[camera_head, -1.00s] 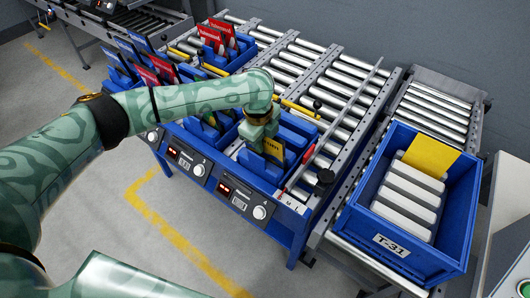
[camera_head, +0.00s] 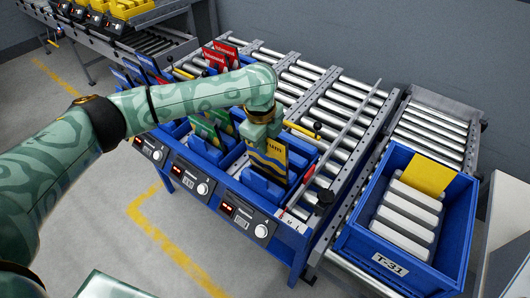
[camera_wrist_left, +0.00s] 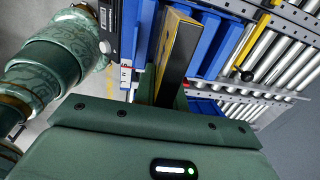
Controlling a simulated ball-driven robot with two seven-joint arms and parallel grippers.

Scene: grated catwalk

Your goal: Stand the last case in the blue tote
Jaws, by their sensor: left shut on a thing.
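My left gripper (camera_head: 262,138) is shut on a yellow and dark case (camera_head: 269,163), gripping it from above. The case is upright over the blue slotted holder at the near right end of the bench; its lower edge is partly hidden, so I cannot tell whether it is clear of the slot. It also shows in the left wrist view (camera_wrist_left: 180,50), yellow on one face and black on the other. The blue tote (camera_head: 452,245), labelled T-31, stands to the right on a roller lane. My right gripper is not in view.
Other blue holders with red, green and blue cases (camera_head: 207,130) lie left of my gripper.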

